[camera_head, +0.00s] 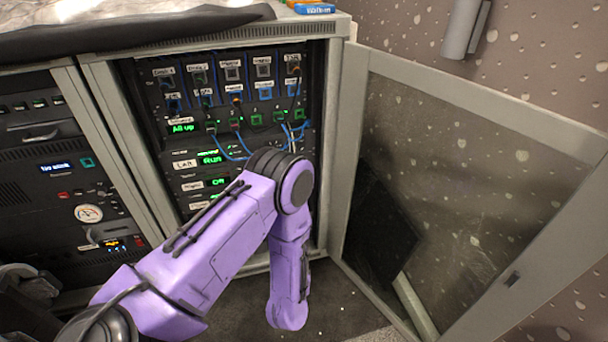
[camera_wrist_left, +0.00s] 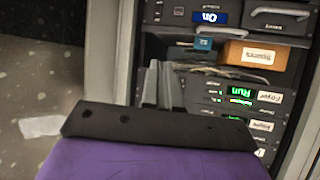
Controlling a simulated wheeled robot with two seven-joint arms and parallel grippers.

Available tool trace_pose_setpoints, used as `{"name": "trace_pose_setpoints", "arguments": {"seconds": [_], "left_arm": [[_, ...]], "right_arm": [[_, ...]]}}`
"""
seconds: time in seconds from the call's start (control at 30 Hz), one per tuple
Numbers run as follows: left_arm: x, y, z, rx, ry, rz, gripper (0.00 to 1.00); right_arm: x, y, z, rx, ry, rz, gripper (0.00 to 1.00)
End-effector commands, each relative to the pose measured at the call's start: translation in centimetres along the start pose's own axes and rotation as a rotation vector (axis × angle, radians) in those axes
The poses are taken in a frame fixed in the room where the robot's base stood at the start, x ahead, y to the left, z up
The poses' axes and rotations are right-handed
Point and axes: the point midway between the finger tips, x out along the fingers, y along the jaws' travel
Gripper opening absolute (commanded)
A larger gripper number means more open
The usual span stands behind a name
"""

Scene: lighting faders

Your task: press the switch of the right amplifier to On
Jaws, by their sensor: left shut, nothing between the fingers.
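The right amplifier (camera_head: 191,186) is a black rack unit with a white label and a green display that seems to read Off. My purple left arm covers its right part, and I cannot make out its switch. The wrist view is upside down; there a blurred label (camera_wrist_left: 265,125) looks like this amplifier's. My left gripper (camera_wrist_left: 160,72) is shut and empty, its grey fingers together in front of the rack's edge. I cannot tell whether it touches anything. In the head view the arm hides it.
The left amplifier (camera_head: 212,159) above reads Run. A Foyer unit (camera_wrist_left: 268,96) also reads Run, beside an orange Spares box (camera_wrist_left: 250,55). Cables hang from the patch panel (camera_head: 256,118). An open glazed door (camera_head: 450,170) stands at the right, and another rack (camera_head: 60,190) at the left.

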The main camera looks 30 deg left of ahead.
Motion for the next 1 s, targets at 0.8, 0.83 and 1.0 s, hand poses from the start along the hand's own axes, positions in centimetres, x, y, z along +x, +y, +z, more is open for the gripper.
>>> {"name": "trace_pose_setpoints", "arguments": {"seconds": [0.8,0.83,1.0], "left_arm": [[7.5,5.0,-18.2,-0.106,0.604,-0.34,0.0],[8.0,4.7,-18.5,-0.107,0.604,-0.341,0.0],[10.9,3.5,-20.4,-0.109,0.604,-0.341,0.0]], "right_arm": [[2.9,-0.3,1.2,0.0,0.0,0.0,0.43],[3.0,-0.3,1.2,0.0,0.0,0.0,0.43],[3.8,-0.3,1.6,0.0,0.0,0.0,0.43]]}}
